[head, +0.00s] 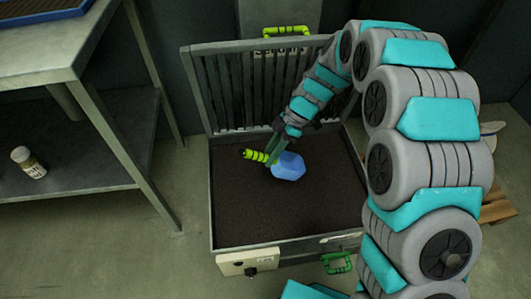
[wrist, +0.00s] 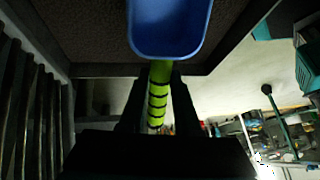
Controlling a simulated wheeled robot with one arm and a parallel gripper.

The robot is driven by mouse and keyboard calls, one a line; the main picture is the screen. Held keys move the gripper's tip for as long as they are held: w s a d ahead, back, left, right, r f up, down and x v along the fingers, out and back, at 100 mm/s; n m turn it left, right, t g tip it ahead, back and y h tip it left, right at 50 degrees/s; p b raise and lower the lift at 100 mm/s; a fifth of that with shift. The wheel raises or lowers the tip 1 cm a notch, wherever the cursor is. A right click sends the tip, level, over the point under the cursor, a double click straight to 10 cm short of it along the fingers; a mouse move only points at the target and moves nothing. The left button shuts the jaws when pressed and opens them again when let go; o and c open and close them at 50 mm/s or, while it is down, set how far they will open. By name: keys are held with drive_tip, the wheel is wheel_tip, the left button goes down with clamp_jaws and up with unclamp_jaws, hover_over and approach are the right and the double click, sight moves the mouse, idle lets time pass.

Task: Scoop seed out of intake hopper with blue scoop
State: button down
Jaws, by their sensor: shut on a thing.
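The blue scoop (head: 289,166) has a blue bowl and a lime-green handle (head: 255,156) with dark rings. My gripper (head: 275,147) is shut on the handle, and the bowl lies to the right of it in the head view. In the wrist view the blue bowl (wrist: 168,28) is at the top, with the green handle (wrist: 159,95) running down between the dark fingers (wrist: 158,105). The intake hopper (head: 213,190) is a grey metal box with dark brown seed (head: 245,210) across its floor. The scoop is over the seed; I cannot tell whether it touches it or holds any.
A slatted grate (head: 222,90) stands upright at the hopper's back. A control box (head: 248,262) and a green handle (head: 337,262) are on its front. A metal shelf table (head: 60,140) with a small jar (head: 28,162) stands at the left. A wooden pallet (head: 497,208) is at the right.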

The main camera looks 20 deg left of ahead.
wheel_tip(320, 180, down, 12)
drive_tip(key=d+b, duration=0.1)
drive_tip(key=b, duration=0.9)
drive_tip(key=shift+w+d, duration=0.3)
drive_tip(key=shift+w, duration=0.15)
drive_tip(key=shift+f+b, duration=1.3)
drive_tip(key=shift+f, duration=0.5)
drive_tip(key=shift+r, duration=0.1)
idle(0.9)
drive_tip(key=shift+t+h, duration=0.6)
drive_tip(key=shift+h, duration=0.3)
drive_tip(key=r+p, duration=0.2)
drive_tip(key=p, duration=0.1)
drive_tip(key=r+p, duration=0.1)
drive_tip(key=p, duration=0.3)
drive_tip(key=a+r+p, duration=0.1)
drive_tip(key=r+p, duration=0.1)
drive_tip(key=p, duration=0.2)
drive_tip(key=shift+s+r, duration=0.25)
drive_tip(key=shift+r, duration=0.05)
drive_tip(key=shift+r+p, duration=0.1)
drive_tip(key=shift+p, duration=0.3)
